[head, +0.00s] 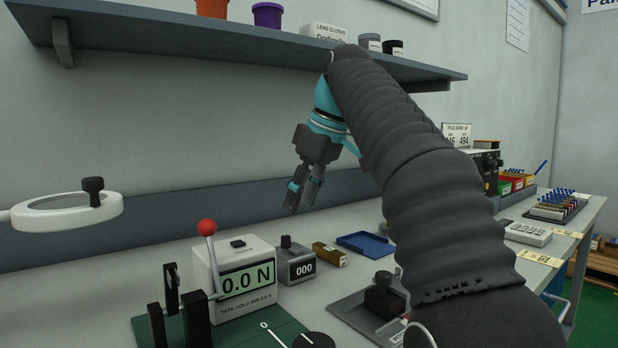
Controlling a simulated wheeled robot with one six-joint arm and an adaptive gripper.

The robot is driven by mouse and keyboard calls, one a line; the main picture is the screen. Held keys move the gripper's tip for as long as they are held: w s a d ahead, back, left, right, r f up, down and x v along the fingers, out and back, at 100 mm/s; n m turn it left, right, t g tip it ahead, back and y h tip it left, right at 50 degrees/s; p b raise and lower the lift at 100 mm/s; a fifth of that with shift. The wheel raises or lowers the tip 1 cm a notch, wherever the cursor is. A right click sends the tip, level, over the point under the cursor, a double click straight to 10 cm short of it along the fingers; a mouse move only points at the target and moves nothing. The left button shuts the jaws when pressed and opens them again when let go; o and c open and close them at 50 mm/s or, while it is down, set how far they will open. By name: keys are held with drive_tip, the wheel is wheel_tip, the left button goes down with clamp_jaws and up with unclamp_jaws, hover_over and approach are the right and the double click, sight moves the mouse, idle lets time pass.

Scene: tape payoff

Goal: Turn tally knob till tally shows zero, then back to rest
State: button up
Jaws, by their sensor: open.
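The tally counter (296,264) is a small grey box on the bench, right of the force display. Its display (303,268) reads 000. A dark tally knob (286,242) stands on its top left. My gripper (302,204) is open and empty, pointing down in the air above and behind the tally, apart from it. My arm comes in from the right and hides part of the bench behind it.
A force display (246,278) reading 0.0 N stands left of the tally, with a red-tipped lever (206,228) beside it. A brown block (329,254) and blue tray (366,244) lie to the right. A shelf (200,40) runs overhead. A ring magnifier (66,212) juts in at left.

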drive_tip(key=shift+v, duration=1.9)
drive_tip(key=shift+s, duration=0.15)
